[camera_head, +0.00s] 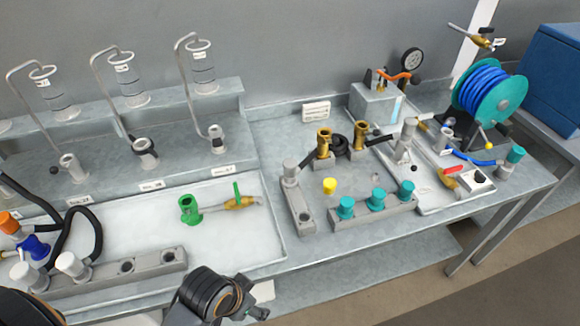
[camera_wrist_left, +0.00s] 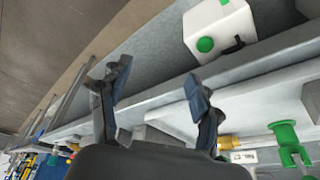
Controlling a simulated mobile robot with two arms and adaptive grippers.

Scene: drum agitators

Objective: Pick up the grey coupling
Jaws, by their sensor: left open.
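A grey coupling (camera_head: 290,172) stands upright at the far end of a small grey rack (camera_head: 304,222) in the middle of the bench. Two paler grey couplings (camera_head: 72,264) stand in the left rack, and a taller grey piece (camera_head: 407,135) stands at the right, so I cannot tell for sure which is meant. My left gripper (camera_wrist_left: 158,90) is open and empty in the left wrist view, its two dark fingers spread apart. My right gripper is not in view.
A green fitting (camera_head: 190,208) lies in the left tray (camera_head: 130,215); it also shows in the wrist view (camera_wrist_left: 288,142). Several teal caps (camera_head: 377,200) and a yellow piece (camera_head: 330,186) stand right of the grey rack. A white box (camera_wrist_left: 218,30) is near the wrist camera.

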